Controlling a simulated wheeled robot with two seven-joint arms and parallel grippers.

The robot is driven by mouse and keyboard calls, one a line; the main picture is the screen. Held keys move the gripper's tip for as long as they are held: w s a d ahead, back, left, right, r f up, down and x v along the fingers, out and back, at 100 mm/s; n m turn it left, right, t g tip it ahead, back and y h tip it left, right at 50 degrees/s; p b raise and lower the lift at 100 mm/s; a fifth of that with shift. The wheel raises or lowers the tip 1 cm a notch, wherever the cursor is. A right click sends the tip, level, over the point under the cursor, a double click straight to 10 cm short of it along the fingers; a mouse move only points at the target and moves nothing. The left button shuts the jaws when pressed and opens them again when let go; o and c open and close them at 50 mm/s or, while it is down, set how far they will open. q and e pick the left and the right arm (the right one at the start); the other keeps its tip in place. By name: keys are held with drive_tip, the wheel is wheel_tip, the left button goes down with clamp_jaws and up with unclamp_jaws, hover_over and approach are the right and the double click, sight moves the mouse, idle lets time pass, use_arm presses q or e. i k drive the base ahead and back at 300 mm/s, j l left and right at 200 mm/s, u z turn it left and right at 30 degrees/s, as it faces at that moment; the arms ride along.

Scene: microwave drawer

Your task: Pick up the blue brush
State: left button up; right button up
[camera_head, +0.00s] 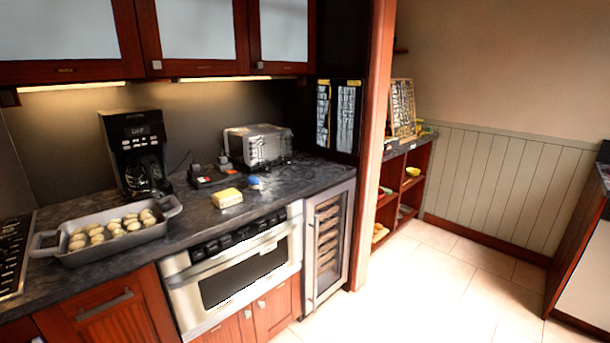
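A small blue object (254,181), which looks like the blue brush, sits on the dark countertop (185,226). It is to the right of a yellow block-shaped item (227,198) and in front of the silver toaster (258,146). It is too small to make out its bristles or handle. Neither of my grippers shows in the head view.
A grey tray (72,259) of round pale items and a black coffee maker (135,150) stand left on the counter. Below are a microwave drawer (240,274) and a wine cooler (328,240). The tiled floor (430,290) at right is clear.

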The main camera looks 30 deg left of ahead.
sight(254, 182)
drive_tip(key=i+u, duration=0.2)
drive_tip(key=i, duration=0.3)
drive_tip(key=i+l+u, duration=0.2)
drive_tip(key=i, duration=0.25)
drive_tip(key=i+l+u, duration=0.15)
drive_tip(key=i, duration=0.3)
